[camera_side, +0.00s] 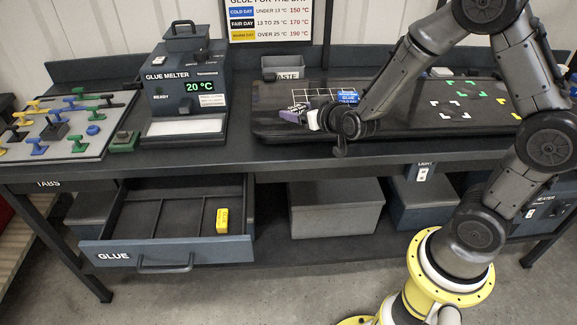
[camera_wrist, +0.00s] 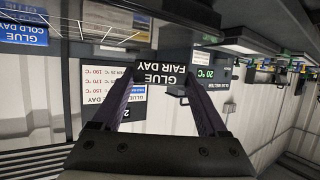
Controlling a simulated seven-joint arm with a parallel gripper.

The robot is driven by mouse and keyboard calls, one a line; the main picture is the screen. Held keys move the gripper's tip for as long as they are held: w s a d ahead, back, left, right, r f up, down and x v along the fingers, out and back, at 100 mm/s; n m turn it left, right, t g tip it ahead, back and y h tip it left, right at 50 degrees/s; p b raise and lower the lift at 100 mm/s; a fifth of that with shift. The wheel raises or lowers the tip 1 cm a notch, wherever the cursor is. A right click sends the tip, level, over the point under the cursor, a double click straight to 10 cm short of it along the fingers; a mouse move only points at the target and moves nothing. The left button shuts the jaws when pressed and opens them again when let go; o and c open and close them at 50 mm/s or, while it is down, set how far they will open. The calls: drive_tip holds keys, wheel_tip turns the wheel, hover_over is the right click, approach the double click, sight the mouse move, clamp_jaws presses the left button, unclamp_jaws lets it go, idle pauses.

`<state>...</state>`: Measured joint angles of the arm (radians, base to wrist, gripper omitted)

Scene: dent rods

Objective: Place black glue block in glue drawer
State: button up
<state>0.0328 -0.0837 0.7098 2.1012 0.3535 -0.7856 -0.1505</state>
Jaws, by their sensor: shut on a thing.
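The black glue block (camera_wrist: 160,73), lettered "GLUE FAIR DAY", is between my fingertips in the wrist view. My gripper (camera_wrist: 165,85) is shut on it. In the side view my gripper (camera_side: 298,114) is over the left part of the dark mat, left of the blue glue block; the black block is hard to make out there. The glue drawer (camera_side: 165,254), marked "GLUE", is pulled open below the bench, lower and to the left of my gripper. A yellow glue block (camera_side: 222,220) stands inside it at the right.
The blue glue block (camera_side: 348,99) is on the mat (camera_side: 285,92) near my wrist; it also shows in the wrist view (camera_wrist: 22,33). The glue melter (camera_side: 185,90) and a waste bin (camera_side: 283,68) stand behind. The drawer's left and middle floor is clear.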

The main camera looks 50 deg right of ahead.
drive_tip(key=shift+n+y, duration=0.5)
drive_tip(key=shift+y, duration=0.1)
drive_tip(key=a+f, duration=0.1)
drive_tip(key=s+a+f, duration=0.2)
drive_tip(key=a, duration=0.1)
drive_tip(key=shift+s+a+f, duration=0.1)
drive_tip(key=shift+f, duration=0.1)
drive_tip(key=shift+m+h, duration=0.5)
drive_tip(key=shift+h, duration=0.1)
drive_tip(key=d+r, duration=0.1)
drive_tip(key=w+d+r, duration=0.1)
drive_tip(key=d, duration=0.1)
drive_tip(key=w+d+r, duration=0.1)
drive_tip(key=shift+w+d+r, duration=0.1)
drive_tip(key=shift+d+r, duration=0.1)
drive_tip(key=shift+r, duration=0.05)
